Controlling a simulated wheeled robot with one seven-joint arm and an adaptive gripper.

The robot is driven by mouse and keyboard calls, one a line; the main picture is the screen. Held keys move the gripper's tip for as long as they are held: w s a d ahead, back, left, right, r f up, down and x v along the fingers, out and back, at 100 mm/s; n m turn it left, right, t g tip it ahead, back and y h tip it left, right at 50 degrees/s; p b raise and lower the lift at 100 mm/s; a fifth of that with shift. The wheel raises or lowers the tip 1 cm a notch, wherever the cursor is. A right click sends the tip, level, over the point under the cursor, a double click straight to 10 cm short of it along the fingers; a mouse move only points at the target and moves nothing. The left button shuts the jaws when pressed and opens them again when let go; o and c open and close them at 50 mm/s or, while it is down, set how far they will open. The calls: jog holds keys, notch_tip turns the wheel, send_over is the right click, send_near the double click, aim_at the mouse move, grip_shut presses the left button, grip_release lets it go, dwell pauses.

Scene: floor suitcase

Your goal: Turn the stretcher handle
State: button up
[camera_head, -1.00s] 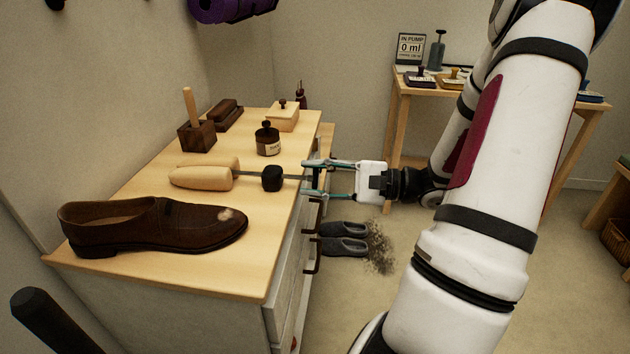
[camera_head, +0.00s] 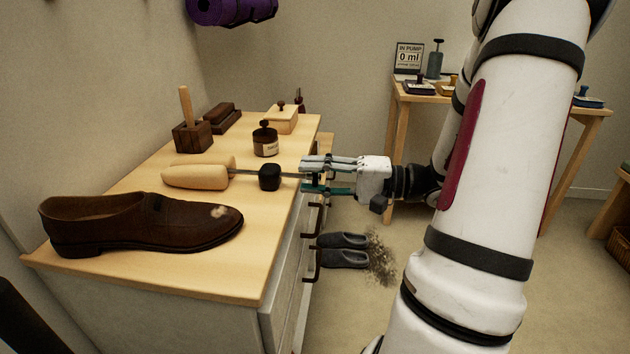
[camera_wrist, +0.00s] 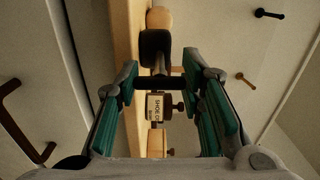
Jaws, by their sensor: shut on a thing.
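The shoe stretcher lies over the wooden cabinet top, with a pale wooden split form (camera_head: 195,177), a thin metal rod and a black block (camera_head: 270,178). In the wrist view the black block (camera_wrist: 154,45) is just beyond the fingers. My gripper (camera_head: 304,175) reaches in from the right, at the cabinet's edge. It is shut on the stretcher handle, a dark crossbar (camera_wrist: 160,83) that spans between the teal finger pads in the wrist view. In the head view the fingers mostly hide the handle. A brown shoe (camera_head: 140,222) with a pale toe patch lies in front of the stretcher.
A shoe cream jar (camera_head: 265,142), a wooden block with a peg (camera_head: 192,135), a brush (camera_head: 222,117) and a small box (camera_head: 283,119) stand behind the stretcher. Grey slippers (camera_head: 343,250) lie on the floor by the drawers. A side table (camera_head: 430,98) stands behind.

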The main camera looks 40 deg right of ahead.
dwell(0.4)
jog(key=o, duration=1.2)
jog(key=v, duration=1.2)
jog(key=shift+w, duration=0.1)
